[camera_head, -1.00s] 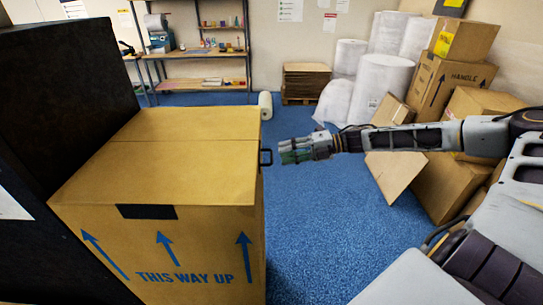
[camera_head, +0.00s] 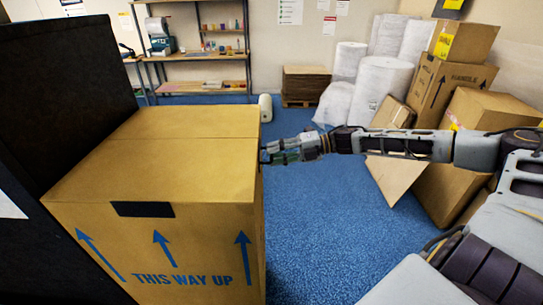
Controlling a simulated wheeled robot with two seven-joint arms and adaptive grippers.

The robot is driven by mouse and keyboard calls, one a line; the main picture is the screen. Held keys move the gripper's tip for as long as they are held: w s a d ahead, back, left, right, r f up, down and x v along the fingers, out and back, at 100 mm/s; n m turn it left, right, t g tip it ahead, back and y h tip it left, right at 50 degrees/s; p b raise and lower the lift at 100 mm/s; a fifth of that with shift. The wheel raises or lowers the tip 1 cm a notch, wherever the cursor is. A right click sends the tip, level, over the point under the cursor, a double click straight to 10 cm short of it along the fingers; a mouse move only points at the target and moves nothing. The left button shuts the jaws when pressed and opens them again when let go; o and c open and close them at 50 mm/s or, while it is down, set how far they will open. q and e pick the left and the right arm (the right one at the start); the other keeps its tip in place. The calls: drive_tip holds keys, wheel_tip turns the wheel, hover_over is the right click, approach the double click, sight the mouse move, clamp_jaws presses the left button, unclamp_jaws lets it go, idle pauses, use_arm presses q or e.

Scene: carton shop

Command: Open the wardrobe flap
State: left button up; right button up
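The wardrobe carton (camera_head: 188,230) stands upright at the left, marked "THIS WAY UP" with blue arrows. Its top flap (camera_head: 165,170) lies flat and closed, with a black patch on the near edge. A small dark handle on the carton's right edge showed earlier and is now hidden by my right gripper (camera_head: 268,153). The fingertips are at that edge, at the handle's place. I cannot tell whether the fingers are closed around the handle. My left gripper is not in view.
A tall black panel (camera_head: 65,90) stands against the carton's left side. Blue floor (camera_head: 310,220) is clear to its right. Stacked cartons (camera_head: 450,85), a leaning cardboard sheet (camera_head: 395,172) and white rolls (camera_head: 380,85) stand at the right. A shelf (camera_head: 205,55) is at the back.

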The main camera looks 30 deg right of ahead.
drive_tip(key=shift+w+a+f+b, duration=0.1)
drive_tip(key=shift+w+a+b, duration=0.25)
drive_tip(key=shift+a+b, duration=0.15)
drive_tip(key=shift+w+a, duration=0.1)
drive_tip(key=shift+a, duration=0.05)
clamp_jaws()
idle(0.4)
